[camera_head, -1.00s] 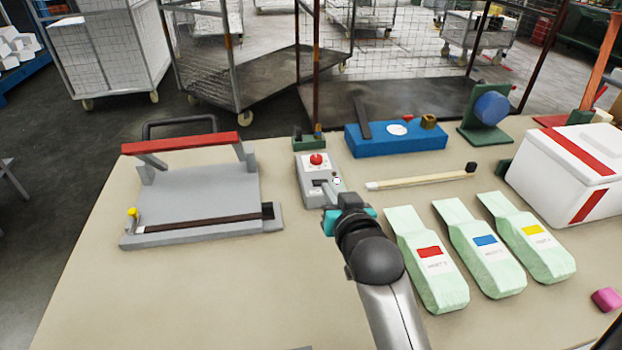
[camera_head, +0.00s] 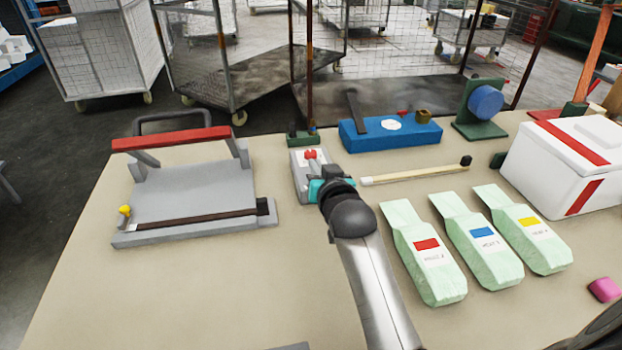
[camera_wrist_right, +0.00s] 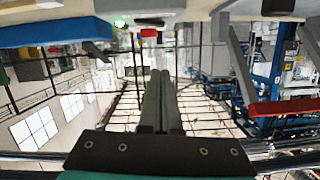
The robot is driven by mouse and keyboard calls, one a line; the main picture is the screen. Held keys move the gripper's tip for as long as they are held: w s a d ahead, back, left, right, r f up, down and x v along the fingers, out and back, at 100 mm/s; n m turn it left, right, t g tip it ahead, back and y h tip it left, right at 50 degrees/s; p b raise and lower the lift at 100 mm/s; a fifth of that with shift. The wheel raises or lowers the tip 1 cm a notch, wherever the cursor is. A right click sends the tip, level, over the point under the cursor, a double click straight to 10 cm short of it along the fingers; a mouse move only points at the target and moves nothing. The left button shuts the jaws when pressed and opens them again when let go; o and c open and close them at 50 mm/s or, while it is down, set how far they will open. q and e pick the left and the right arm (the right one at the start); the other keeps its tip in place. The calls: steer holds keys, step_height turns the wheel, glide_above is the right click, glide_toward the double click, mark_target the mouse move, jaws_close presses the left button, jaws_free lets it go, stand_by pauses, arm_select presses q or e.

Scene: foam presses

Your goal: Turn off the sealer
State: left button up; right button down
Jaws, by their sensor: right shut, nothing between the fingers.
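The sealer (camera_head: 195,193) is a grey press with a raised red handle bar (camera_head: 172,139), at the left of the table. A small grey control box (camera_head: 297,171) with a red button (camera_head: 310,154) stands to its right. My right gripper (camera_head: 316,172) is shut and empty over the box, its tips near the red button, and it hides much of the box. In the right wrist view, the shut fingers (camera_wrist_right: 160,75) point toward the red button (camera_wrist_right: 148,33), with a lit green lamp (camera_wrist_right: 119,22) beside it. I cannot tell whether they touch the button. My left gripper is not in view.
A pale stick (camera_head: 415,174) and several green bags, such as the red-labelled one (camera_head: 425,265), lie to the right. A white box (camera_head: 565,160) stands far right. The front left of the table is clear.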

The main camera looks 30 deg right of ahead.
steer(key=x, duration=0.3)
step_height(320, 180, down, 3)
steer(key=shift+a+r+b, duration=0.1)
steer(key=shift+a+b, duration=0.1)
steer(key=shift+b, duration=0.5)
steer(key=shift+a+f, duration=0.1)
steer(key=shift+f, duration=0.5)
steer(key=shift+a+f+n+p, duration=0.1)
steer(key=shift+f+n+p, duration=0.25)
steer(key=shift+n, duration=0.15)
steer(key=shift+a+f, duration=0.1)
